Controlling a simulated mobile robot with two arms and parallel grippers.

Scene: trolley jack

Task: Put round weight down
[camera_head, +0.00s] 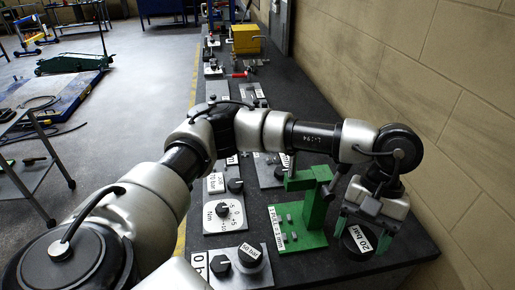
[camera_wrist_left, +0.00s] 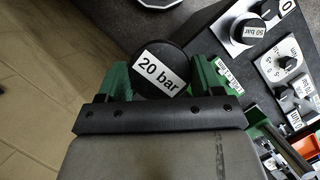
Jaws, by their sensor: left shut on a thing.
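The round weight is a black disc with a white "20 bar" label (camera_head: 360,238), at the right near end of the dark bench top in the head view. My left gripper (camera_head: 367,228) reaches down over it and is shut on it, with a green finger on either side. In the left wrist view the round weight (camera_wrist_left: 160,50) sits between the green fingers (camera_wrist_left: 162,82), its label facing the camera. I cannot tell whether its underside touches the bench. My right gripper is in neither view.
A green stand with a base plate (camera_head: 298,240) is just left of the weight on the bench (camera_head: 345,270). Knob plates, one labelled "50 bar" (camera_head: 250,255), lie further left. A brick wall (camera_head: 440,110) runs along the right side.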

